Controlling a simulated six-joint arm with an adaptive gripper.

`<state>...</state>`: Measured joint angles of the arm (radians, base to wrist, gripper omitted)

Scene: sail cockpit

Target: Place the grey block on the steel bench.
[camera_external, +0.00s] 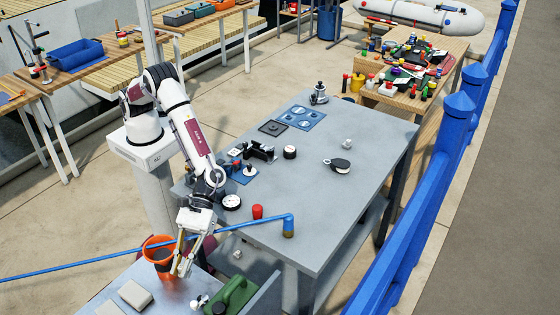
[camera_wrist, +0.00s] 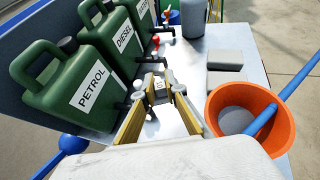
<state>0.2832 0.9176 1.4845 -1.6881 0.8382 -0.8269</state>
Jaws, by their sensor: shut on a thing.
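My gripper (camera_wrist: 160,88) has long yellowish fingers, shut on a small grey block (camera_wrist: 159,83) with dark marks on its face. In the external view my gripper (camera_external: 181,268) points down over the steel bench (camera_external: 172,296), beside the orange bucket; the held block cannot be made out there. The bare bench top (camera_wrist: 172,122) shows below the fingers in the wrist view. I cannot tell whether the block touches it.
Green jerry cans (camera_wrist: 85,85) stand left of the fingers. An orange bucket (camera_wrist: 277,142) stands right, with a blue pole (camera_wrist: 292,90) crossing it. Flat grey slabs (camera_wrist: 225,60) lie beyond.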

